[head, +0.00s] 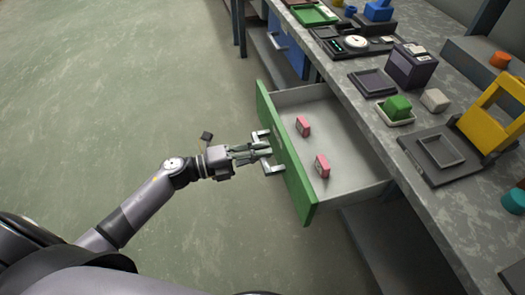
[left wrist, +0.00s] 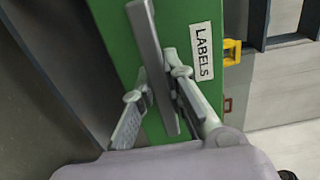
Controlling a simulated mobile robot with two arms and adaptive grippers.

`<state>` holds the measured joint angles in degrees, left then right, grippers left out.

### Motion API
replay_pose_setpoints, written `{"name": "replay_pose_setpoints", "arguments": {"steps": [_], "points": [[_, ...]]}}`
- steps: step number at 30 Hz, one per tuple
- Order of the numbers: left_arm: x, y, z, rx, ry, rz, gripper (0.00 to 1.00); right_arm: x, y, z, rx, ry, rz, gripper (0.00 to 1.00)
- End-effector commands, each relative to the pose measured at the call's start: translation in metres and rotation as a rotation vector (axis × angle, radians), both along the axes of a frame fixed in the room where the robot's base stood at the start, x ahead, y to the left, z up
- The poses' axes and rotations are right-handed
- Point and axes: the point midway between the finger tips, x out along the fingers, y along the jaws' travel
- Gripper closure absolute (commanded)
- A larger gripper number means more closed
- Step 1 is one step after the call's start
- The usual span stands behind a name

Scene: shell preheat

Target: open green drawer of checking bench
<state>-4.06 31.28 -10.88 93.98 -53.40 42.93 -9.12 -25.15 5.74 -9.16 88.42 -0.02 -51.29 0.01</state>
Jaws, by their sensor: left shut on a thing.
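The green drawer (head: 286,152) of the checking bench (head: 345,75) stands pulled out, with its pale inside showing. Two small pink and white boxes (head: 303,126) (head: 322,166) lie in it. My left gripper (head: 268,153) is at the front of the drawer, shut on its grey bar handle. In the left wrist view the handle (left wrist: 150,60) runs between the fingers (left wrist: 160,105), in front of the green front (left wrist: 115,40) with a white "LABELS" plate (left wrist: 203,52). My right gripper is not in view.
A blue drawer (head: 287,47) is farther along the bench. The bench top holds a dial scale (head: 355,42), a dark box (head: 411,66), a green block (head: 397,107) in a white dish and a yellow stand (head: 490,113). The floor (head: 150,90) left of the bench is clear.

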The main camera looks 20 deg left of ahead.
Motion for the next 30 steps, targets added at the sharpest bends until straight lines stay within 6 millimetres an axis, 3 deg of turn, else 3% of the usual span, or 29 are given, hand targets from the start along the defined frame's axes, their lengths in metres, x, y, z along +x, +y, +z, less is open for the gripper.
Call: {"name": "replay_pose_setpoints", "arguments": {"steps": [1, 2, 11, 23, 30], "points": [[0.0, 0.0, -0.001, 0.002, 0.002, 0.0, 1.0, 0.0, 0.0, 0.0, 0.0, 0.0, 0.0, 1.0], [0.0, 0.0, -0.001, 0.002, 0.002, 0.0, 0.87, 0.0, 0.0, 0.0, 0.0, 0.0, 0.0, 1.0], [0.0, 0.0, -0.001, 0.001, 0.001, 0.0, 0.67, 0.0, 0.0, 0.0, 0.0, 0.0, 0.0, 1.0], [-0.004, 0.005, -0.001, 0.001, 0.002, 0.001, 0.67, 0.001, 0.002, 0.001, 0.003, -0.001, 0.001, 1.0], [-0.031, 0.042, -0.002, 0.004, 0.005, 0.001, 0.67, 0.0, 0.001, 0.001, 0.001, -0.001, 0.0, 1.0]]}}
